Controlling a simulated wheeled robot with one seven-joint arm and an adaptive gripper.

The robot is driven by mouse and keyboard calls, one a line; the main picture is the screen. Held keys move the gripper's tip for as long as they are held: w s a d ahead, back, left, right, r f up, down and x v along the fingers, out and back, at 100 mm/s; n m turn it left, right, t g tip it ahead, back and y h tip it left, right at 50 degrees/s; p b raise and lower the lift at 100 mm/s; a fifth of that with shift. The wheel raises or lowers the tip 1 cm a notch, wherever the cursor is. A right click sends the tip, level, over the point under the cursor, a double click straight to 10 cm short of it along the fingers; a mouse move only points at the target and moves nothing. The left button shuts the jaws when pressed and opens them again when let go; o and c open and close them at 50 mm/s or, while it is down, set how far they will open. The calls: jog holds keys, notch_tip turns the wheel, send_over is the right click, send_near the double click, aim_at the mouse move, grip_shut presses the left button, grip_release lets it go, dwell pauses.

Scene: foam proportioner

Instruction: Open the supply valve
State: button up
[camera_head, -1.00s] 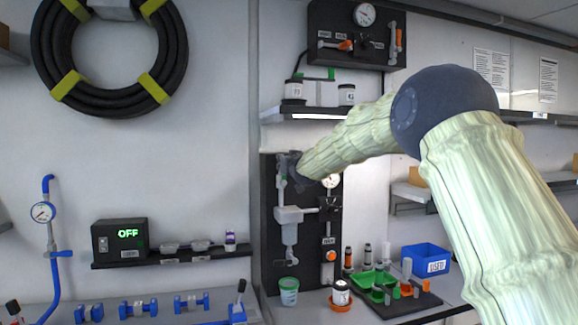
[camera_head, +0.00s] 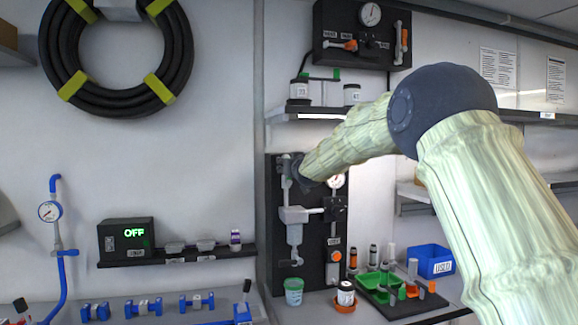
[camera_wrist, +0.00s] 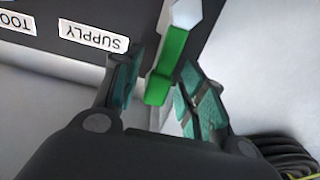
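The supply valve's green handle (camera_wrist: 168,62) shows in the wrist view, with a pale tip at its upper end, close to the white SUPPLY label (camera_wrist: 92,37). My gripper (camera_wrist: 163,95) is open, with one finger on each side of the handle's lower end. A gap shows at the left finger; whether the right finger touches the handle I cannot tell. In the head view my gripper (camera_head: 301,174) is at the top of the black panel (camera_head: 277,245), and it and my arm hide the valve handle there.
The panel also carries a white fitting (camera_head: 293,215), a gauge (camera_head: 336,181) and an orange knob (camera_head: 335,256). A green cup (camera_head: 293,291) and a green tray (camera_head: 378,283) stand below.

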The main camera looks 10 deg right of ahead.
jog(key=shift+s+r, duration=0.15)
jog(key=shift+r, duration=0.05)
jog(key=s+d, duration=0.1)
jog(key=s, duration=1)
jog(key=shift+s, duration=0.35)
jog(key=shift+f, duration=0.1)
jog(key=shift+d, duration=0.1)
